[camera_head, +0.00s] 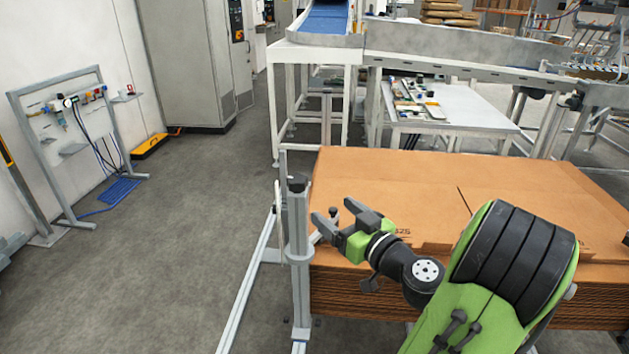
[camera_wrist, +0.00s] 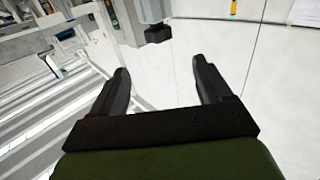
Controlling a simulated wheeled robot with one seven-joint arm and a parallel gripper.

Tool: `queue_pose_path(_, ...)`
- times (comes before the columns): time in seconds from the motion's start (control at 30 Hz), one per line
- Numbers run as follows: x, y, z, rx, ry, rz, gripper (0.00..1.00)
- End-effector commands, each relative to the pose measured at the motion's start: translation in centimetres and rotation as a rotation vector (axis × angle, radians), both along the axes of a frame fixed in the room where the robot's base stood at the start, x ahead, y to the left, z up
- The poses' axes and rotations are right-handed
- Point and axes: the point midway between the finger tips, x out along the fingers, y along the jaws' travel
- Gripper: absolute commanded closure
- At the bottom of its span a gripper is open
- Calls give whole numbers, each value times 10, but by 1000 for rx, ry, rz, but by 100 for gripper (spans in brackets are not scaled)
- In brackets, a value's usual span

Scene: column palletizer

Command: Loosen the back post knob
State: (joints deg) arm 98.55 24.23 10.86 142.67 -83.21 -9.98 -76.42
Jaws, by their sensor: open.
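A grey upright post (camera_head: 299,240) with a black knob-like cap (camera_head: 297,184) stands at the left edge of the cardboard stack. A small dark knob on a thin stem (camera_head: 333,212) shows between my fingertips in the head view; I cannot tell its depth. My gripper (camera_head: 335,210) is open and empty, fingers pointing left toward the post, above the stack's front left corner. In the wrist view, a black knob (camera_wrist: 158,34) on the end of a grey post (camera_wrist: 151,10) appears just beyond my open fingertips (camera_wrist: 160,66), apart from them. Which knob is the back post's is unclear.
The stack of brown cardboard sheets (camera_head: 400,180) fills the area right of the post. Grey floor rails (camera_head: 250,275) run along its left side. A conveyor frame (camera_head: 440,60) stands behind.

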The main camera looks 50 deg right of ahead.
Motion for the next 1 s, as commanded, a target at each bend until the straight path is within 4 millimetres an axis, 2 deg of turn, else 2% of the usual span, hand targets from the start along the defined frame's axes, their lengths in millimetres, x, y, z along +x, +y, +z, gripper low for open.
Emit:
queue_pose_path(0.4, 101, -17, 4, 1, 0, 3, 22)
queue_pose_path(0.53, 127, -22, 3, 0, 0, 0, 22)
queue_pose_path(0.7, 143, -26, 2, 1, 2, -2, 22)
queue_pose_path(0.93, 144, -27, 0, 2, 3, -4, 22)
queue_pose_path(0.97, 144, -27, 0, 2, 3, -4, 23)
queue_pose_path(1.0, 144, -27, 0, 2, 3, -4, 30)
